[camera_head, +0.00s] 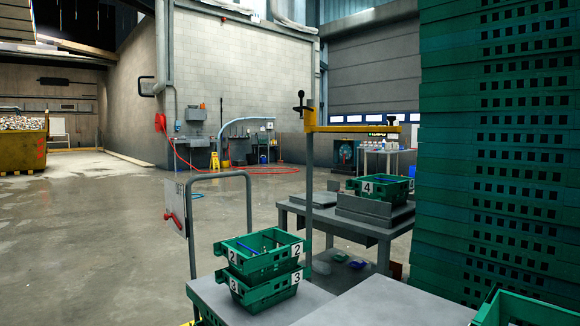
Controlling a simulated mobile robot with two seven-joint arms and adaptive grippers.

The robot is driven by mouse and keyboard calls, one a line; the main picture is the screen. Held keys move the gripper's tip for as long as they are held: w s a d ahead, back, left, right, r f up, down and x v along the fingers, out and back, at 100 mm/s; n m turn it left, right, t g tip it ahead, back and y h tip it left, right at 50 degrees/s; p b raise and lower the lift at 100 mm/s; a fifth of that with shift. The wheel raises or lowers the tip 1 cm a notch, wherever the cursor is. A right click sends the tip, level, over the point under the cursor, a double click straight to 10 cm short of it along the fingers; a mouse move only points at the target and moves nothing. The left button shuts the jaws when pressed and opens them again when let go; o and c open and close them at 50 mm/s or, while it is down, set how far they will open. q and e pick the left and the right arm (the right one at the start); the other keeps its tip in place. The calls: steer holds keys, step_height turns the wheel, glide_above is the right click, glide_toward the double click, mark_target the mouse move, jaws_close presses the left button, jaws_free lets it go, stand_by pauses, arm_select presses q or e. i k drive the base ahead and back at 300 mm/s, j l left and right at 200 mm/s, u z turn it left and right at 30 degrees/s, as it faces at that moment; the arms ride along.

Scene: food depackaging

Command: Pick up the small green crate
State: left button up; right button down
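A small green crate labelled 2 (262,262) sits stacked on another small green crate labelled 3 (262,292), on a grey table at the lower middle. A blue item shows inside the upper crate. A third small green crate labelled 4 (381,194) stands on a grey stand on the table behind, to the right. Part of another green crate (530,308) is cut off at the lower right corner. Neither of my grippers shows in the head view.
A tall stack of green crates (497,150) fills the right side. A grey table top (385,306) in front is bare. A metal handle frame (219,176) and a post with a yellow arm (309,150) stand near the stacked crates. Open floor (90,240) lies at left.

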mark_target(264, 257)
steer(key=i+j+z, duration=0.2)
steer(key=z, duration=0.15)
steer(key=i+j+z, duration=0.35)
steer(key=j+z, duration=0.35)
steer(key=k+j+z, duration=0.15)
steer(key=j+z, duration=0.2)
steer(key=j, duration=0.15)
steer(key=i+l, duration=0.2)
steer(key=i+u, duration=0.05)
steer(key=i, duration=0.05)
